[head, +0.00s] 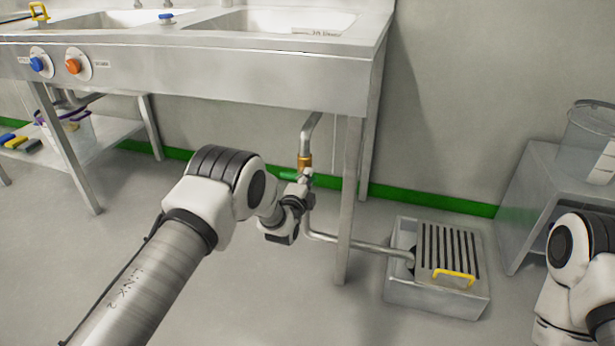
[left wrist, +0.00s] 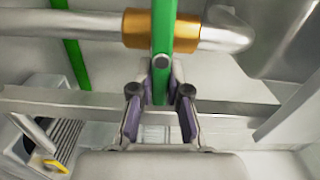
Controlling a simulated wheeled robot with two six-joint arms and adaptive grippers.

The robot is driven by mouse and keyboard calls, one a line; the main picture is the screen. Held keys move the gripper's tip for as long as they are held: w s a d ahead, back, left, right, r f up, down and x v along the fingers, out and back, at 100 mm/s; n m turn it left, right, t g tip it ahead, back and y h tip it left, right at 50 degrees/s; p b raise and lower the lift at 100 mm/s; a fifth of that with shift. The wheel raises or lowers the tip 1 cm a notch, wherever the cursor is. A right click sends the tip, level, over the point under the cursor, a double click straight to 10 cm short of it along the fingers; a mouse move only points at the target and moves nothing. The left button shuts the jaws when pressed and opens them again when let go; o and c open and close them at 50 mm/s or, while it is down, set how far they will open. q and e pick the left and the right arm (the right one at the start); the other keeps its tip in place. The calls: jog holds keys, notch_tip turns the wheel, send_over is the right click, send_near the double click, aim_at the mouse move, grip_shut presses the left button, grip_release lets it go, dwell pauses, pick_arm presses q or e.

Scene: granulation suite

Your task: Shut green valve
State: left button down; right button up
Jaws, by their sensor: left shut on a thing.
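The green valve's brass body (head: 305,162) sits on the drain pipe under the sink, and its green lever (head: 289,175) shows beside my gripper. In the left wrist view the lever (left wrist: 163,50) lies across the brass body (left wrist: 138,28) and the pipe, roughly at a right angle to the pipe. My left gripper (head: 303,183) is at the valve, and its fingers (left wrist: 160,88) are closed on the lever's near end. Part of the valve is hidden behind the gripper in the head view. My right gripper is out of view; only part of that arm shows.
The steel sink table (head: 240,75) stands above, with a leg (head: 350,190) just right of the valve. The pipe runs to a grated drain box (head: 400,290) with a yellow handle. A grey stand (head: 535,190) with a clear bucket is at right.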

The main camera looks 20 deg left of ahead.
pick_arm(q)
jog(key=shift+f+m, duration=0.15)
jog(key=shift+m, duration=0.35)
jog(key=c, duration=1.1)
grip_release()
jog(key=s, duration=1.2)
jog(key=shift+a, duration=0.2)
